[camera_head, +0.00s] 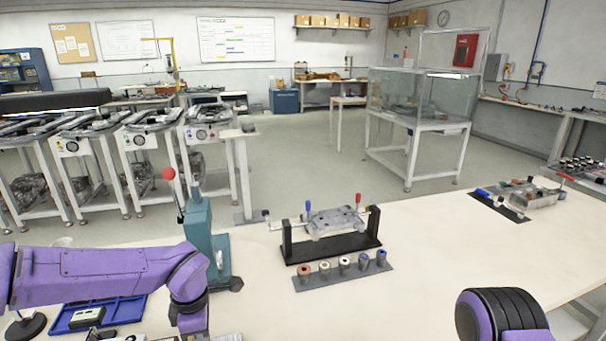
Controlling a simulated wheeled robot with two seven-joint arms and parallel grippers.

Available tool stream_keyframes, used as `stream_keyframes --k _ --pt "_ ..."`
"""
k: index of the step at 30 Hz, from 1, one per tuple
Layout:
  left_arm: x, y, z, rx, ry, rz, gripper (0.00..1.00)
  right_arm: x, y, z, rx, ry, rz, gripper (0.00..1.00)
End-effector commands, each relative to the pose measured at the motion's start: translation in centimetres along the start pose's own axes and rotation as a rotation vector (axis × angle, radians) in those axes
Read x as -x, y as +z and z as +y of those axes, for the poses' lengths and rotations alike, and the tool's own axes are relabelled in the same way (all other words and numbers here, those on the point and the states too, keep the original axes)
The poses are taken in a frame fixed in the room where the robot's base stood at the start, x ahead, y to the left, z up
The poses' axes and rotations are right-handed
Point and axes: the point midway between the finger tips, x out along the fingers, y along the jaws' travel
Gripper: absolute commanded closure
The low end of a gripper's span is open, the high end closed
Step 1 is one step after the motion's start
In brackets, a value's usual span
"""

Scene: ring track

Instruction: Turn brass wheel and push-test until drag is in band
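I cannot make out a brass wheel in this view. A grey metal block (333,221) with blue and red knobs sits on a black stand (337,247) in the middle of the bench, with a rod sticking out to its left. In front is a grey strip (344,276) holding several small cylinders with coloured tops. My purple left arm reaches in from the left and bends down out of the bottom edge. Only a black and purple piece of my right arm shows at the bottom right. Neither gripper is in view.
A teal press (200,238) with a red-knobbed lever stands close behind my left arm. A blue tray (118,311) lies below that arm. Another metal fixture (533,195) sits on a dark plate at the right. The bench (430,250) between is clear.

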Motion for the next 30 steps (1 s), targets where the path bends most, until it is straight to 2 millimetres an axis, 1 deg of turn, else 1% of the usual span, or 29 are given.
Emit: stream_keyframes --k 30 --pt "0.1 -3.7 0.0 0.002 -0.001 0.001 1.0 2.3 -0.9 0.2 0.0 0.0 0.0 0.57"
